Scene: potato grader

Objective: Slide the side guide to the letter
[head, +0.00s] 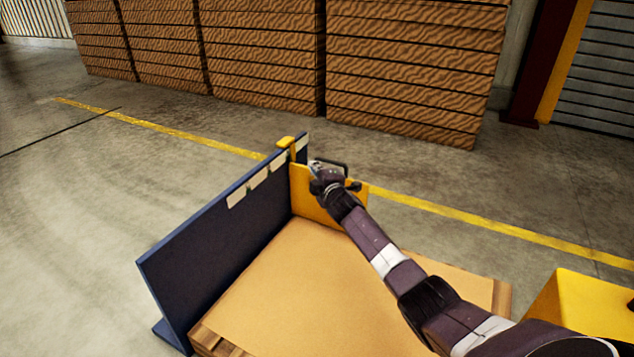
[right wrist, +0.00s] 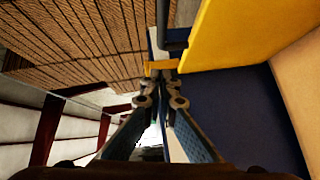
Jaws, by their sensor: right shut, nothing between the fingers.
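The side guide (head: 316,203) is a yellow plate standing across the far end of the board. Its yellow clip (head: 286,142) hooks over the top of a dark blue wall (head: 215,255). Several cream label plates (head: 259,178) sit along that wall; their letters are not readable. The clip stands between the two farthest labels. My right gripper (head: 322,172) is at the guide's upper edge, shut and empty. Contact cannot be told. My left gripper is out of view.
The tan board (head: 290,290) beside the blue wall is bare, with my right arm passing above it. A yellow block (head: 580,305) stands at the lower right. Stacked brown crates (head: 410,70) stand behind a yellow floor line (head: 450,212). The floor at left is clear.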

